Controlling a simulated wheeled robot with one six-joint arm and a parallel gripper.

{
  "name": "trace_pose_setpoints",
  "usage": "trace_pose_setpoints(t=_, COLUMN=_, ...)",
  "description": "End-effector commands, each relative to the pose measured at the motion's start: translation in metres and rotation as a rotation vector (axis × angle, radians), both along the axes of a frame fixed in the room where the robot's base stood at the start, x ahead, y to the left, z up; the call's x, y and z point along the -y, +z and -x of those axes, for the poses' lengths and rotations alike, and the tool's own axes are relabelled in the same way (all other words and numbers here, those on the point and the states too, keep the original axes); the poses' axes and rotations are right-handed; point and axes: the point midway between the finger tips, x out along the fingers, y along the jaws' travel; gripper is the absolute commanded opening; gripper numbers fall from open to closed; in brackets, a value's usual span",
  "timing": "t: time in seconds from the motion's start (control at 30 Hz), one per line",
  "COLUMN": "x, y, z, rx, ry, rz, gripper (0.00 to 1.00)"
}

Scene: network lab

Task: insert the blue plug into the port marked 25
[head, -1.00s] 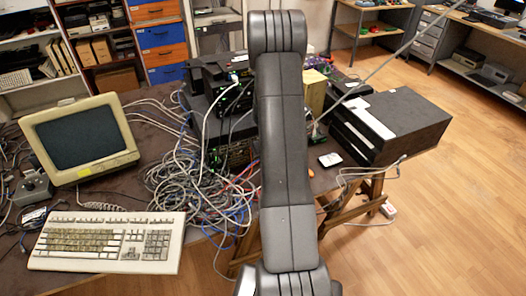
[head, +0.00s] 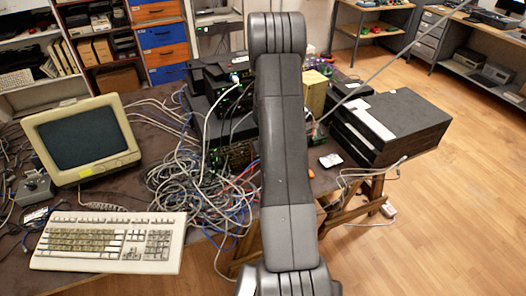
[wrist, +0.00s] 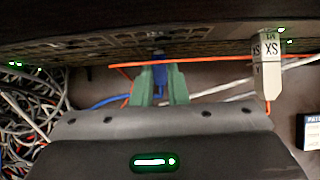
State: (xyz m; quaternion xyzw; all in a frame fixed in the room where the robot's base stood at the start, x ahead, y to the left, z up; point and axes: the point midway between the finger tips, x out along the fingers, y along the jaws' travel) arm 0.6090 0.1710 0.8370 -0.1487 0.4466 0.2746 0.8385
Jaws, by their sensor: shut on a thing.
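In the wrist view, my gripper (wrist: 159,88) has green fingers closed on the blue plug (wrist: 160,75). The plug points up in the picture, toward the dark face of the network unit (wrist: 90,42). Its tip is at the lower edge of that face, and I cannot tell whether it has entered a port. The port marked 25 cannot be made out. In the head view my arm hides the gripper and the plug.
A light plug labelled XS (wrist: 269,65) sits in the unit to the right. An orange cable (wrist: 210,64) crosses behind the fingers. Tangled grey cables (head: 185,185) lie left of my arm, beside a keyboard (head: 108,242). Black boxes (head: 390,125) stand to the right.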

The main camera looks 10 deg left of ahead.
Motion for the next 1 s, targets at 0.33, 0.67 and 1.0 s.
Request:
trace_pose_setpoints(t=0.33, x=-0.003, y=0.001, z=-0.003, rx=0.000, ry=0.000, rz=0.000, gripper=0.15)
trace_pose_setpoints(t=0.67, x=-0.002, y=0.000, z=-0.003, rx=0.000, ry=0.000, rz=0.000, gripper=0.39)
trace_pose_setpoints(t=1.0, x=0.006, y=0.023, z=0.008, rx=0.002, ry=0.000, rz=-0.001, gripper=0.39)
